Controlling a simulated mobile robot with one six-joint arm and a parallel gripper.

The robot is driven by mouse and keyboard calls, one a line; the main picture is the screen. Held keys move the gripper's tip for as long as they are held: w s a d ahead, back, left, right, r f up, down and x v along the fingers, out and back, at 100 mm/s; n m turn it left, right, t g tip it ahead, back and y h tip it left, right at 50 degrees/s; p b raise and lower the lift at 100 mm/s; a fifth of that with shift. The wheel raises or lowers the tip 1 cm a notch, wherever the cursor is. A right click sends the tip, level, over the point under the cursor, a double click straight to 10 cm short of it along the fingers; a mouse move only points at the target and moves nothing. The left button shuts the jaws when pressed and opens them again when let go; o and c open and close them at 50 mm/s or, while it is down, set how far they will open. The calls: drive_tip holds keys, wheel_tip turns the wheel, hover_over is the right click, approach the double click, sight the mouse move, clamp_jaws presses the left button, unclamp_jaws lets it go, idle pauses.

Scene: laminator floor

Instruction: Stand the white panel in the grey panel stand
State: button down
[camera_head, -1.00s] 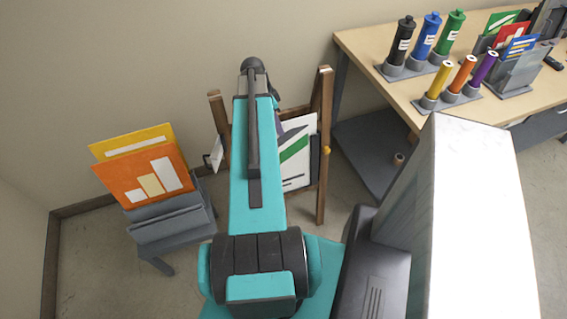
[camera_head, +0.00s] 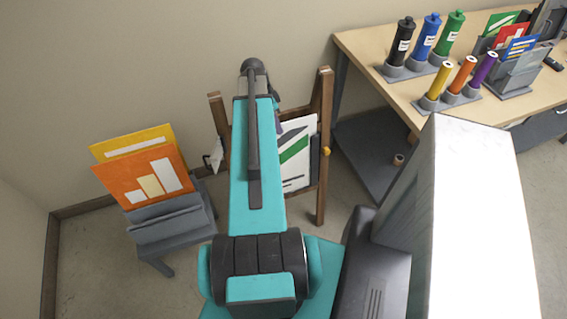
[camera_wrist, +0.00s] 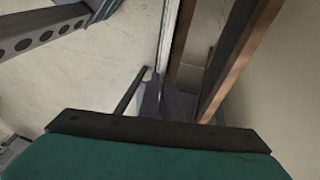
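The white panel (camera_head: 299,176), with green and dark stripes, is on the wooden easel (camera_head: 322,120) by the wall. My arm hides its middle; a white corner shows left of the arm. In the wrist view the panel (camera_wrist: 169,35) is seen nearly edge-on, beside the easel's wooden bars (camera_wrist: 235,60). My gripper (camera_wrist: 150,92) is at its near edge, and its fingers appear shut on it; the contact is partly hidden. In the head view my arm hides most of the gripper. The grey panel stand (camera_head: 172,228) is at the left, holding a yellow panel and an orange panel.
The orange panel (camera_head: 158,180) and yellow panel (camera_head: 130,143) stand in the back of the grey stand. A wooden table (camera_head: 378,50) at the right carries bottles, coloured tubes and a sorter. Bare floor lies between stand and easel.

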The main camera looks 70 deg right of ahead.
drive_tip(key=shift+r, duration=0.15)
idle(0.3)
drive_tip(key=s+d+p+v, duration=0.1)
drive_tip(key=s+p+v, duration=0.1)
drive_tip(key=v, duration=0.9)
drive_tip(key=s+d+r+p+v, duration=0.1)
drive_tip(key=p+v, duration=0.4)
drive_tip(key=v, duration=0.6)
drive_tip(key=s+d+r+p+v, duration=0.1)
drive_tip(key=s+d+p+v, duration=0.2)
drive_tip(key=v, duration=0.7)
drive_tip(key=shift+w+r+p, duration=0.15)
drive_tip(key=shift+r+p, duration=0.2)
drive_tip(key=shift+p, duration=0.15)
idle(2.2)
drive_tip(key=shift+d, duration=0.1)
